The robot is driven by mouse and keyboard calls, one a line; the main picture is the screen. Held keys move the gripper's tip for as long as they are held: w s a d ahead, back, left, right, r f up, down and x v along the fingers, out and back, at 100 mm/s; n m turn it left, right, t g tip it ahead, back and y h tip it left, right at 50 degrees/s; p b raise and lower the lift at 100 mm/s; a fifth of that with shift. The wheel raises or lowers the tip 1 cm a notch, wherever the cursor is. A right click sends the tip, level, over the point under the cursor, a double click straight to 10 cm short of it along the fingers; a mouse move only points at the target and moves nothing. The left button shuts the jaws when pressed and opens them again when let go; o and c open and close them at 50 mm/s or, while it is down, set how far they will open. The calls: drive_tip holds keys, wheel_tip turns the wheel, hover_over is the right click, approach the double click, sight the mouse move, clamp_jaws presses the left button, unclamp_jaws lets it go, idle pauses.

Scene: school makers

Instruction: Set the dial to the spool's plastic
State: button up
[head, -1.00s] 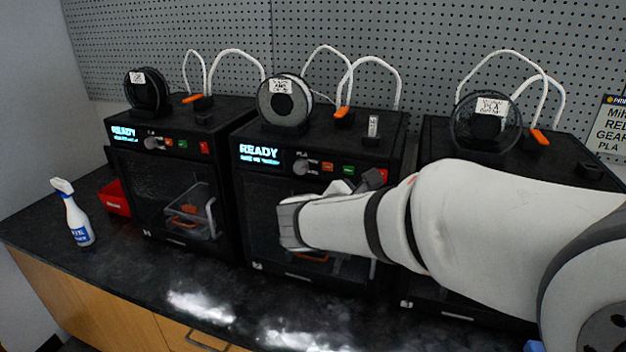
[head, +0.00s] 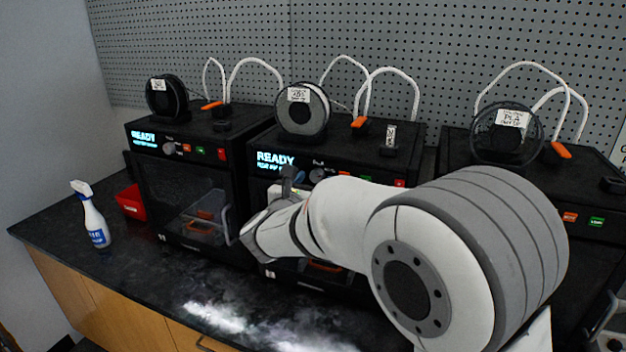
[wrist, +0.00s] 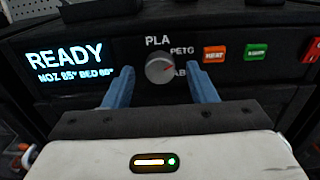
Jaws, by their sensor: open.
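The dial (wrist: 157,70) is a round grey knob on the middle printer's front panel. PLA is printed above it, PETG to the upper right and ABS at the lower right, partly covered. A reddish mark on the knob points right and slightly up, roughly toward PETG. My gripper (wrist: 160,72) is open, its blue fingers to the left and right of the dial; I cannot tell whether they touch it. In the head view a finger of my gripper (head: 289,180) shows by the panel. The middle spool (head: 302,117) carries a white handwritten label, too small to read surely.
The middle printer's screen (wrist: 72,60) reads READY. An orange button (wrist: 215,53) and a green button (wrist: 256,51) sit right of the dial. Other printers stand left (head: 190,185) and right (head: 450,150). A spray bottle (head: 92,222) and red bin (head: 130,203) stand at the left.

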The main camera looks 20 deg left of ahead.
drive_tip(key=shift+w, duration=0.1)
drive_tip(key=shift+c, duration=0.5)
drive_tip(key=c, duration=0.9)
drive_tip(key=shift+f+b, duration=0.1)
drive_tip(key=shift+b, duration=0.35)
drive_tip(key=m+b, duration=0.1)
drive_tip(key=b, duration=0.1)
drive_tip(key=m+b, duration=0.1)
drive_tip(key=b, duration=0.1)
drive_tip(key=shift+f+b, duration=0.3)
drive_tip(key=shift+b, duration=0.05)
drive_tip(key=m+b, duration=0.4)
drive_tip(key=b, duration=0.2)
drive_tip(key=m+b, duration=0.3)
drive_tip(key=b, duration=0.2)
drive_tip(key=shift+r, duration=0.1)
drive_tip(key=m+b, duration=0.2)
drive_tip(key=b, duration=0.1)
drive_tip(key=shift+r+m, duration=0.25)
drive_tip(key=shift+m, duration=0.15)
drive_tip(key=shift+r+b, duration=0.1)
drive_tip(key=shift+b, duration=0.3)
